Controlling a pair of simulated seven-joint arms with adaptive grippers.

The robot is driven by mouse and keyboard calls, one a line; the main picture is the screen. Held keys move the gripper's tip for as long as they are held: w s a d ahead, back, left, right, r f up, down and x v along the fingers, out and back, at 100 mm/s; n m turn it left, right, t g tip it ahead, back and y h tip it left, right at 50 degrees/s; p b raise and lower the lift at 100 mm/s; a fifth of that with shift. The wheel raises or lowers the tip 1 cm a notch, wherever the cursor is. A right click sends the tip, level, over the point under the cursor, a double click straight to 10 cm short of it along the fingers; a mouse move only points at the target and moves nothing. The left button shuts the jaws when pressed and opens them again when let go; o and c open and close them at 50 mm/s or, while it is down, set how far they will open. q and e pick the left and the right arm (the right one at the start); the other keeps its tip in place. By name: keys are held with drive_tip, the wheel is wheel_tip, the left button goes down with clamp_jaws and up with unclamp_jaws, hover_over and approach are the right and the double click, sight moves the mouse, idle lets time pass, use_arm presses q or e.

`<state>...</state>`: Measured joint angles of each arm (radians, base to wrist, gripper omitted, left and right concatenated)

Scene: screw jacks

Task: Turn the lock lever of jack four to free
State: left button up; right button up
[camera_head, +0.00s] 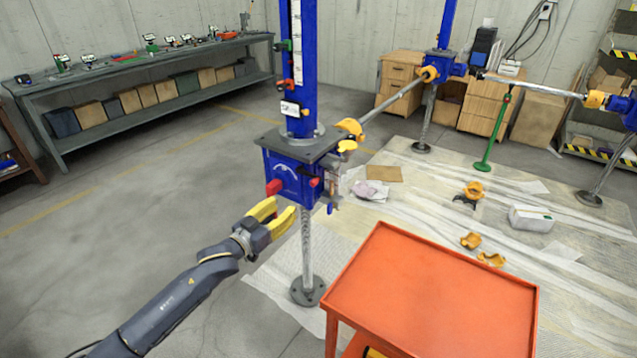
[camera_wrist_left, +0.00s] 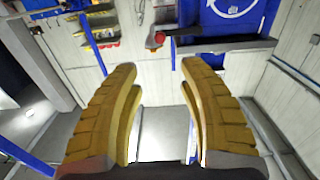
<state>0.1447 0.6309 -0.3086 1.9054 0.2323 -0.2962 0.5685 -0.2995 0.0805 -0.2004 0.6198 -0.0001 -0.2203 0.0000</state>
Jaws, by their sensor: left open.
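The nearest screw jack has a blue housing (camera_head: 292,176) with a white curved-arrow mark, on a steel screw (camera_head: 307,245) with a round foot. A red knob or lever end (camera_head: 273,187) sticks out at the housing's front left, and a smaller red part (camera_head: 315,182) sits at its right. I cannot read a jack number or tell the lever's setting. My left gripper (camera_head: 283,208) has yellow fingers, is open and empty, and is just below the red knob. In the left wrist view the open fingers (camera_wrist_left: 160,72) show, with a red part (camera_wrist_left: 155,40) ahead between them and the blue housing (camera_wrist_left: 230,12) at upper right.
An orange cart (camera_head: 430,295) stands to the right of the near jack. Shafts with yellow couplings link it to other jacks (camera_head: 440,66) behind. Yellow parts (camera_head: 471,240) and a white box (camera_head: 531,218) lie on the sheeted floor. A workbench (camera_head: 150,62) stands at back left; the left floor is clear.

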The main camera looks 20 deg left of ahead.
sight(312, 184)
use_arm(q)
drive_tip(key=x, duration=1.6)
drive_tip(key=shift+w, duration=0.3)
clamp_jaws()
